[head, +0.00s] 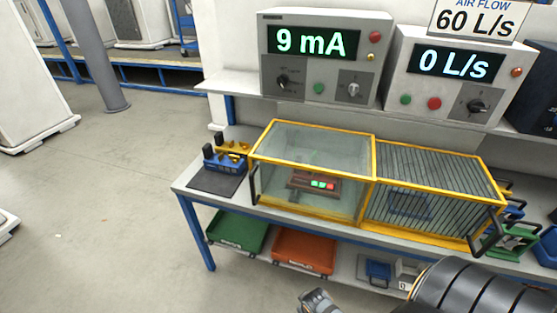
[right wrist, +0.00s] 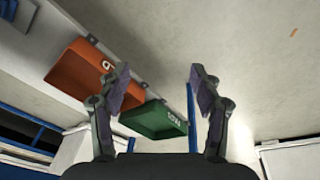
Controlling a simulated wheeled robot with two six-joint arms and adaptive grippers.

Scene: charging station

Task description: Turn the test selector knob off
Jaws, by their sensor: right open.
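A grey instrument (head: 322,96) reading "9 mA" stands on the shelf. On its front are a black knob (head: 283,82) at the left and a grey knob (head: 353,90) at the right. A second instrument (head: 425,92) reading "0 L/s" stands to its right, with a dark knob (head: 477,105). The small labels are unreadable, so I cannot tell which knob is the test selector. My right gripper (right wrist: 163,87) is open and empty in the right wrist view. A grey gripper part (head: 318,302) shows at the head view's bottom edge, far below the knobs. My left gripper is not seen.
Yellow-framed enclosures (head: 375,185) stand on the workbench (head: 190,184) below the shelf (head: 228,84). A green bin (head: 236,232) and an orange bin (head: 303,252) sit underneath. The orange bin (right wrist: 78,78) also shows in the wrist view.

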